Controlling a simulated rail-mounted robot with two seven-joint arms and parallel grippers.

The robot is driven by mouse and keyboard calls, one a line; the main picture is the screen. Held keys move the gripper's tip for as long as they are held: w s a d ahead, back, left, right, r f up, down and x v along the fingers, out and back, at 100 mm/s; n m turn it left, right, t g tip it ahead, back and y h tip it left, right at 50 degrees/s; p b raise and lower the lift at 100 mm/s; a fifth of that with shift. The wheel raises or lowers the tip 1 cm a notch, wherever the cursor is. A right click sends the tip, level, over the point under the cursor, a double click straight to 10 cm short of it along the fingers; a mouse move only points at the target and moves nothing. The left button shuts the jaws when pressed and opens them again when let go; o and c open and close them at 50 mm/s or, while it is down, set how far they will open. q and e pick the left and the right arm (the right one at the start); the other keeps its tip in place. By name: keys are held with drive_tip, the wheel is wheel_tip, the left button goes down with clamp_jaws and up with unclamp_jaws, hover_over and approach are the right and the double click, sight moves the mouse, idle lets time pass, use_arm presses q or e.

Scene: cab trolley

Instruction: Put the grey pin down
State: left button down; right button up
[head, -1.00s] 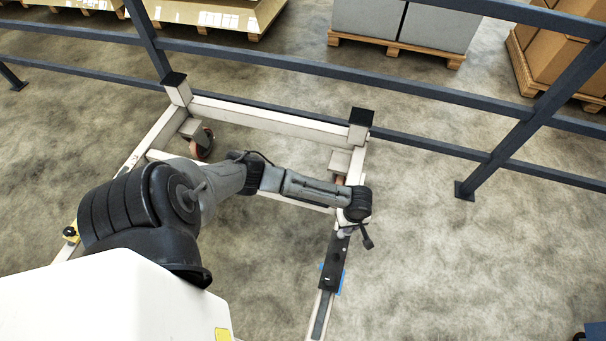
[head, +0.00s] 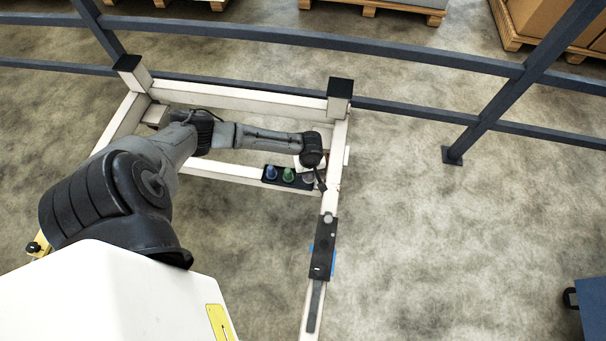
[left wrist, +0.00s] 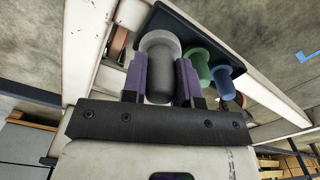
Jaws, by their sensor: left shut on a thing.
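My left gripper (left wrist: 160,85), with purple fingers, is shut on the grey pin (left wrist: 159,68), which has a wide round pale end. In the left wrist view the pin is at one end of a black holder (left wrist: 178,22), beside a green pin (left wrist: 197,66) and a blue pin (left wrist: 222,82). I cannot tell whether it is seated in the holder. In the head view the holder lies on the trolley's cross beam, with the blue pin (head: 271,172) and green pin (head: 289,175) standing in it, and my left gripper (head: 314,182) is at its right end. My right gripper is not in view.
The white trolley frame (head: 240,98) has raised black-capped corner posts (head: 340,88) near my arm. A black plate (head: 323,250) with blue at its edges sits on the right beam. A dark railing (head: 420,60) runs behind. The floor to the right is mostly clear.

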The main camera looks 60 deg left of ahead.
use_arm(q)
drive_tip(key=shift+s+a+f, duration=0.15)
drive_tip(key=shift+a+f, duration=0.4)
drive_tip(key=shift+a, duration=0.15)
drive_tip(key=shift+s+a+f+b, duration=0.3)
drive_tip(key=shift+a+b, duration=0.1)
drive_tip(key=shift+b, duration=0.05)
wheel_tip(320, 180, down, 4)
drive_tip(key=b, duration=0.3)
drive_tip(key=shift+w, duration=0.1)
drive_tip(key=shift+f, duration=0.1)
drive_tip(key=c, duration=0.9)
unclamp_jaws()
